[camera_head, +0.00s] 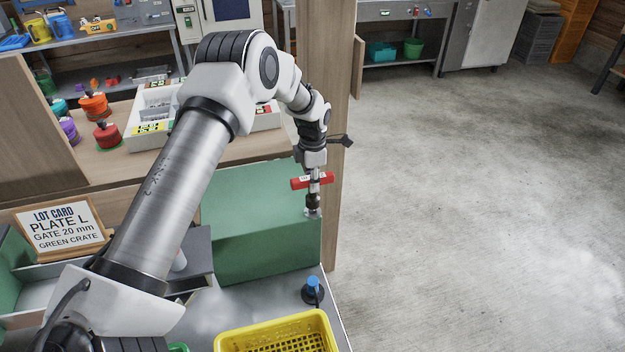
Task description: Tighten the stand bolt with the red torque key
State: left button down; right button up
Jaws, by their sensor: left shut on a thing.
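My left gripper (314,168) reaches in over the workbench and points down. It is shut on the red torque key (299,183), whose red bar lies crosswise under the fingers. The key's dark shaft points straight down to the right top edge of the green block (262,247). A small metal piece (313,212), perhaps the stand bolt, is at the shaft's lower end; I cannot tell whether the key is seated on it. My right gripper is out of view.
A wooden post (343,100) stands close behind my left wrist. A yellow basket (230,342) and a blue-topped knob (313,288) sit in front. A lot card (62,228) stands at left. A white tray (137,136) lies behind my arm. Open floor is at right.

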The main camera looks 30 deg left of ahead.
pick_arm(q)
jog(key=shift+r+p, duration=0.1)
jog(key=shift+p, duration=0.25)
jog(key=shift+f, duration=0.25)
jog(key=shift+f+b, duration=0.4)
jog(key=shift+f, duration=0.9)
jog(key=m, duration=0.2)
jog(key=shift+r+m, duration=0.1)
jog(key=shift+m, duration=0.2)
jog(key=m, duration=0.2)
jog(key=shift+m, duration=0.3)
